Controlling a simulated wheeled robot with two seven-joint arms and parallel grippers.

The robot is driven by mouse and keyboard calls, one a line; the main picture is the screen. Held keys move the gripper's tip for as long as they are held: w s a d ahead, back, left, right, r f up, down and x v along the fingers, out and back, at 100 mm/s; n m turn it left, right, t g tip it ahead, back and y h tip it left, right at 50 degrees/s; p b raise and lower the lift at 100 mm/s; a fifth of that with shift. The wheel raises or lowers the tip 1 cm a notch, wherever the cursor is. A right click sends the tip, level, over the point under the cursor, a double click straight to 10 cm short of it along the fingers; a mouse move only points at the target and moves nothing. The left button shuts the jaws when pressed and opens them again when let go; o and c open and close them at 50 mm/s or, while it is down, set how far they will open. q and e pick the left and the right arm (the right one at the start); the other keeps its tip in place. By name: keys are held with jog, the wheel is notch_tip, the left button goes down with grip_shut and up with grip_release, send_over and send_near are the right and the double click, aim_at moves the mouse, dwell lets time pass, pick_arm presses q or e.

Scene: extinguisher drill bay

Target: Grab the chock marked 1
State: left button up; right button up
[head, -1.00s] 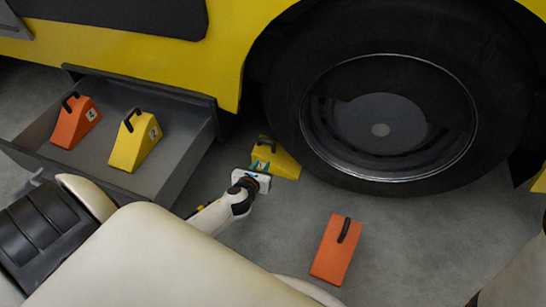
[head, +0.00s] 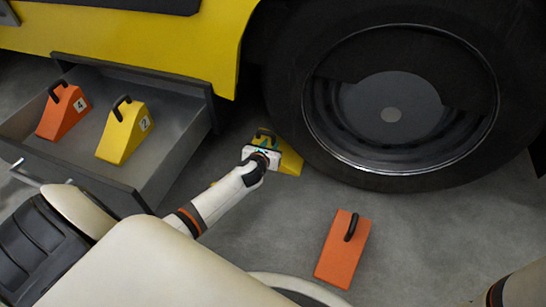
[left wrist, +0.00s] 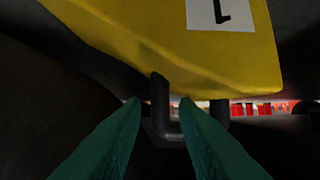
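The chock marked 1 is yellow with a black handle. In the head view this chock (head: 291,161) sits on the floor against the wheel, partly hidden by my left gripper (head: 264,142). In the left wrist view the yellow chock (left wrist: 165,38) fills the top, with its label "1" upside down. Its black handle (left wrist: 160,92) hangs below it in that view. My left gripper's green fingers (left wrist: 159,108) are apart, with one leg of the handle between their tips and gaps showing on both sides. My right gripper is out of view.
The large wheel (head: 330,145) stands right behind the chock. An open grey drawer (head: 172,160) at left holds an orange chock marked 4 (head: 62,113) and a yellow chock marked 2 (head: 122,135). Another orange chock (head: 338,258) lies on the floor, front right.

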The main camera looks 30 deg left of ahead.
pick_arm(q)
jog(key=shift+b+x, duration=0.45)
jog(key=shift+x, duration=0.65)
jog(key=shift+r, duration=0.1)
grip_shut()
jog(key=shift+s, duration=0.1)
dwell(0.5)
